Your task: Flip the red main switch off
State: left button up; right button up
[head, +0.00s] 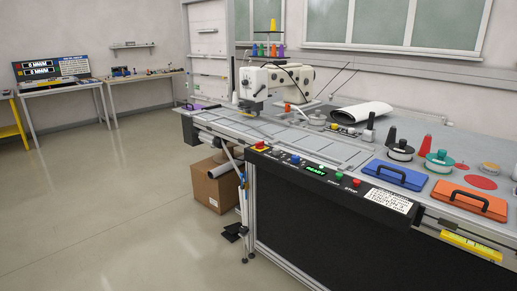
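A small red knob on a yellow base (261,146) sits at the left end of the black control panel on the front edge of the sewing table. It looks like the red main switch, but it is too small to tell its position. The black control panel (385,212) runs along the table's front edge. It carries a lit green display (316,170), a green button (339,175) and a red button (356,182) by the word STOP. Neither of my grippers is in view.
A white sewing machine (287,78) stands on the table. A blue case (398,175) and an orange case (469,200) lie near the front right. A cardboard box (212,186) is under the table. The floor (130,190) at left is clear.

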aim_at(260, 144)
jog(key=i+l+u, duration=0.1)
jog(key=i+l, duration=0.15)
jog(key=i, duration=0.3)
jog(key=i+l+u, duration=0.1)
jog(key=i+l, duration=0.2)
jog(key=i, duration=0.2)
jog(key=i+l+u, duration=0.1)
jog(key=i+l, duration=0.2)
jog(key=i, duration=0.2)
